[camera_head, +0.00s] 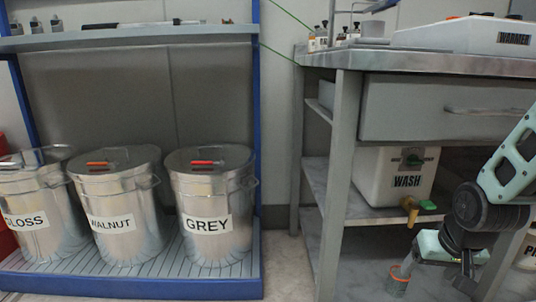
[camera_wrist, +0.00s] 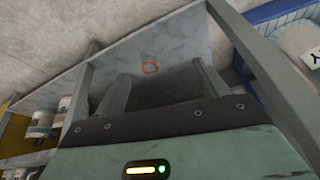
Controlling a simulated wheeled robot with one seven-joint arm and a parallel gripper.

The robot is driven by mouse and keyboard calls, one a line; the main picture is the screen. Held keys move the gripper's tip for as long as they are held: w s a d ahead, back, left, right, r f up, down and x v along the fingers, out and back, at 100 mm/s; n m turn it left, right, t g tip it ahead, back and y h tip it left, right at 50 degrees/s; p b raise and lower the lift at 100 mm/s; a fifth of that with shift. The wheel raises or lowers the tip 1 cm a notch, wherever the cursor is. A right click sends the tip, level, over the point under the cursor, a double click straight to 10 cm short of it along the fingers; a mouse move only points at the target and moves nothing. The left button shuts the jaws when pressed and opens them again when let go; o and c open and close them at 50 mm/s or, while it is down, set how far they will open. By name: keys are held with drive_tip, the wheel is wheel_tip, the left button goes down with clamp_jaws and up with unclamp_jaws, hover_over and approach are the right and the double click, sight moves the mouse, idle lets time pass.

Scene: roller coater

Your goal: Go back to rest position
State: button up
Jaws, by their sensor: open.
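My gripper (camera_head: 408,263) is at the lower right of the head view, below the tap of the white WASH container (camera_head: 385,178). In the wrist view its two fingers (camera_wrist: 160,85) are apart with nothing between them. How far the fingers are from the cup is hard to tell.
The bench's drawer (camera_head: 445,108) and steel top (camera_head: 420,63) are above my gripper, and a bench leg (camera_head: 335,190) stands to its left. GLOSS (camera_head: 40,205), WALNUT (camera_head: 118,205) and GREY (camera_head: 211,205) cans stand on a blue-framed rack. Floor shows between rack and bench.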

drive_tip(key=s+r+n+g, duration=0.1)
drive_tip(key=s+r+n, duration=0.1)
drive_tip(key=s+r, duration=0.4)
drive_tip(key=s+a+r+n+g+p, duration=0.2)
drive_tip(key=s+a+r+n+p, duration=0.25)
drive_tip(key=s+a, duration=0.4)
drive_tip(key=s+a+r+n+g+p, duration=0.1)
drive_tip(key=s+a+r+n+p, duration=0.2)
drive_tip(key=s+a+r+p, duration=0.55)
wheel_tip(320, 180, up, 34)
drive_tip(key=w+a+p, duration=0.2)
drive_tip(key=w+p, duration=0.1)
drive_tip(key=p, duration=3)
drive_tip(key=shift+y+p, duration=0.35)
drive_tip(key=shift+y, duration=0.05)
